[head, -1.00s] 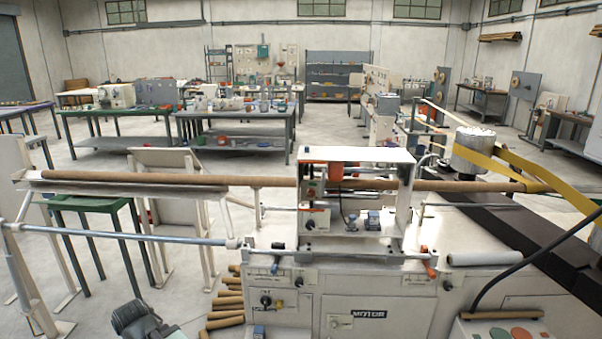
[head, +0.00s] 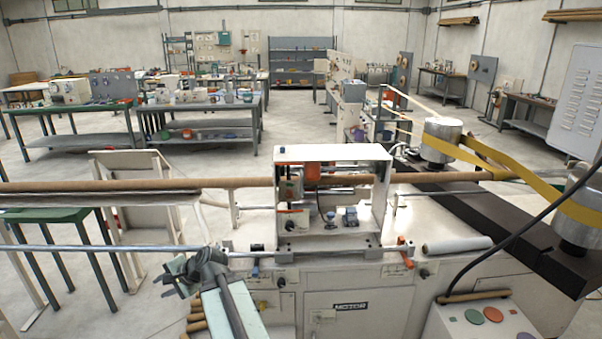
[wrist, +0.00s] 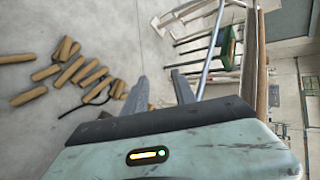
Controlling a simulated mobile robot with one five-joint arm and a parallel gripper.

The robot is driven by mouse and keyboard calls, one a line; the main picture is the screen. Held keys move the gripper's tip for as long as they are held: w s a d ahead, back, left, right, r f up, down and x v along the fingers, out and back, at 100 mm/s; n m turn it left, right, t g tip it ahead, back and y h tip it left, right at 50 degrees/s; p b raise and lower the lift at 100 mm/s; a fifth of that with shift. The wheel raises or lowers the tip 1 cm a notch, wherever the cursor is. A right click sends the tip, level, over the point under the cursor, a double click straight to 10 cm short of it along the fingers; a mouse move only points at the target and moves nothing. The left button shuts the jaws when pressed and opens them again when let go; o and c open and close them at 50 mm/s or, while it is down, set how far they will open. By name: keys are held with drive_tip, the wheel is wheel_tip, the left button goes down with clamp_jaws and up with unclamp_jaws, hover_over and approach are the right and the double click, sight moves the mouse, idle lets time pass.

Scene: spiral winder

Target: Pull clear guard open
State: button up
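The guard housing (head: 330,154) is a white box-like frame on the winding machine, around the brown tube. Its clear panel is hard to make out; the parts inside show plainly. A small orange lever (head: 402,241) sits at its lower right. My gripper (head: 172,277) is left of the housing and apart from it, near the long steel rod (head: 105,248). In the wrist view my gripper (wrist: 160,78) has its two fingers apart with nothing between them. The guard does not show in the wrist view.
Brown tubes (wrist: 75,70) lie on the floor below my gripper. A green table (head: 45,215) stands at left. The machine's cabinet (head: 345,310) fills the front. At right are a yellow belt (head: 510,173) around metal drums and a button box (head: 482,318).

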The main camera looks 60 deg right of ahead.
drive_tip(key=s+d+r+m+t+h+p, duration=0.1)
drive_tip(key=d+r+m+t, duration=0.1)
drive_tip(key=d+r+m, duration=0.3)
drive_tip(key=s+d+r+m+t+h, duration=0.1)
drive_tip(key=d+r+m+h, duration=0.1)
drive_tip(key=d, duration=0.6)
drive_tip(key=m+h+p, duration=0.3)
drive_tip(key=m+h, duration=0.9)
drive_tip(key=m, duration=0.8)
approach(301, 182)
drive_tip(key=x, duration=1)
drive_tip(key=shift+w+d, duration=0.15)
drive_tip(key=shift+d, duration=0.15)
clamp_jaws()
